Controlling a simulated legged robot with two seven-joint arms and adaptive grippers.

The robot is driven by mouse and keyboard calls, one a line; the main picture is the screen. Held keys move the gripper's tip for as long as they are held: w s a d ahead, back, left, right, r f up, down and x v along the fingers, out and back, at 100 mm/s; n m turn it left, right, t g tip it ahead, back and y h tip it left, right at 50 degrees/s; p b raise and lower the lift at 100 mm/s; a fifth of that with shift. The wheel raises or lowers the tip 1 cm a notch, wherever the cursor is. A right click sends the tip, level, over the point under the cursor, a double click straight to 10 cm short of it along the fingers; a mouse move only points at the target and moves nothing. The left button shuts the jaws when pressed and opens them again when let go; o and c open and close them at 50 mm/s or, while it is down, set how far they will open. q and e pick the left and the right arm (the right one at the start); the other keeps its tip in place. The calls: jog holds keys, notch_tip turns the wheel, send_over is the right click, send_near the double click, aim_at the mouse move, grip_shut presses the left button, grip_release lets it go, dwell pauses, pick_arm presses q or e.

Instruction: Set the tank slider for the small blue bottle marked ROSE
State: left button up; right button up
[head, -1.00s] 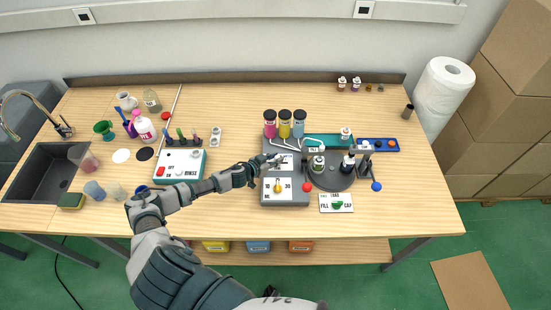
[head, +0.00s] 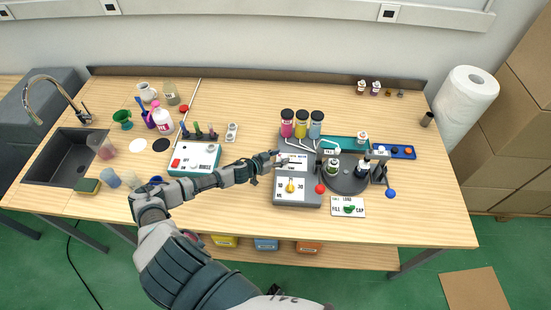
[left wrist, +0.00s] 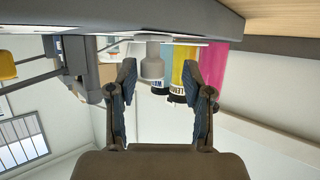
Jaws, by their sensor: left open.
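The dispensing machine (head: 298,199) stands on the table with a yellow dial on its front panel. Behind it stand the pink tank (head: 287,127), yellow tank (head: 301,127) and blue tank (head: 316,127). My left gripper (head: 280,160) is at the machine's upper panel, in front of the tanks, and hides part of the slider area. In the left wrist view, the open fingers (left wrist: 163,78) flank a grey knob-like piece (left wrist: 152,65); contact is unclear. A dark blue bottle (head: 364,166) stands on the round turntable (head: 346,184); its label is unreadable. My right gripper is not seen.

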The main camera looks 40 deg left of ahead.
pick_arm(q)
jog(key=v, duration=1.2)
jog(key=shift+f, duration=0.1)
dwell(0.4)
